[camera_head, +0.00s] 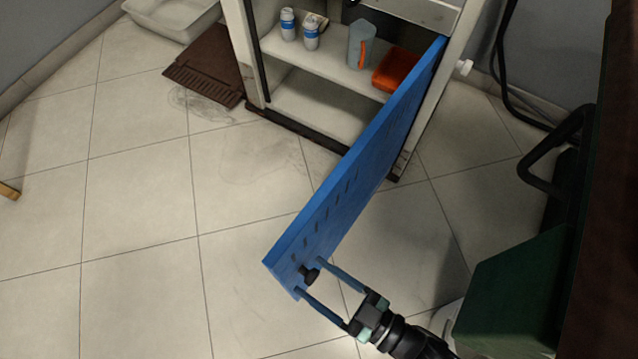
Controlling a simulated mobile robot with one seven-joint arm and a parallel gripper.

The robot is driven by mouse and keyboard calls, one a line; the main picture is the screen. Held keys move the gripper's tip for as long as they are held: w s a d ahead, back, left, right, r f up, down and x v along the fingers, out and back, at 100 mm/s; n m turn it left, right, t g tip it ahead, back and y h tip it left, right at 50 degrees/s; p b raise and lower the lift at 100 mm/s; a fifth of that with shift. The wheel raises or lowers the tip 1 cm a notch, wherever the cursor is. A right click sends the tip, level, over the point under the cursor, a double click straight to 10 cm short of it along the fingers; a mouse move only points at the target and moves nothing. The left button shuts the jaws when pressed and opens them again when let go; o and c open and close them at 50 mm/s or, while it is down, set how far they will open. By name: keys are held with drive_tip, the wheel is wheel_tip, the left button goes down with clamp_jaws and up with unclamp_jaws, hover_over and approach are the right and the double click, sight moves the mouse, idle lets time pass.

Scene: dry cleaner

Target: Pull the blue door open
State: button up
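The blue door (345,195) of a pale cabinet is swung wide open, standing out from its right side toward me. A black knob (311,275) sits near the door's free end. My gripper (309,277) is at that end, with its two blue fingers spread on either side of the knob. The fingers look apart, with gaps between them and the knob. Whether either fingertip touches the door is hard to tell.
A brown mat (208,68) and a white tray (172,14) lie left. A dark green box (512,290) is close on the right.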

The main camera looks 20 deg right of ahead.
drive_tip(key=shift+s, duration=0.1)
drive_tip(key=p+v, duration=0.1)
drive_tip(key=v, duration=1.1)
drive_tip(key=shift+a, duration=0.1)
idle(0.4)
